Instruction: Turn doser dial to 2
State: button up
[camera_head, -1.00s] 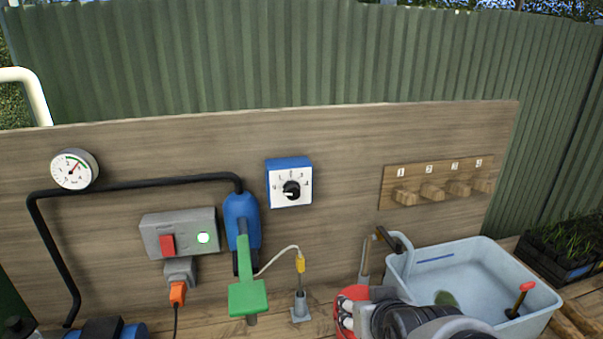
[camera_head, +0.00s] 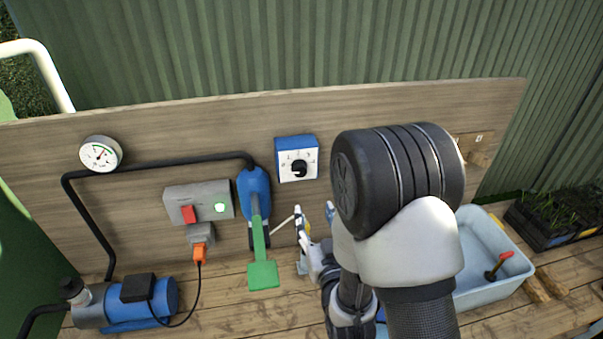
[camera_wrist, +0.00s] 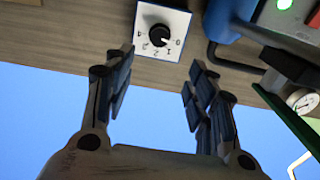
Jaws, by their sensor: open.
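The doser dial is a black knob (camera_head: 299,169) on a white scale plate with a blue housing (camera_head: 281,146), mounted on the wooden board. In the wrist view the knob (camera_wrist: 159,35) appears upside down near the top centre. Its small white mark seems to point toward 0. My gripper (camera_head: 314,212) is open and empty, below the dial in the head view. In the wrist view my gripper (camera_wrist: 161,72) has its two fingers spread either side of the dial, with the dial beyond the tips and not touched.
The blue doser body with a green lever (camera_head: 262,274) hangs left of the dial. A grey switch box (camera_head: 175,199) and a gauge (camera_head: 100,154) are further left. A pump (camera_head: 155,298) stands on the bench. My arm hides most of the hooks and part of the basin (camera_head: 510,239).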

aim_at(301, 172)
jog(key=b+x, duration=0.4)
jog(key=x, duration=1.2)
jog(key=shift+w+a, duration=0.1)
jog(key=shift+w, duration=0.25)
jog(key=shift+c, duration=0.3)
jog(key=c, duration=1)
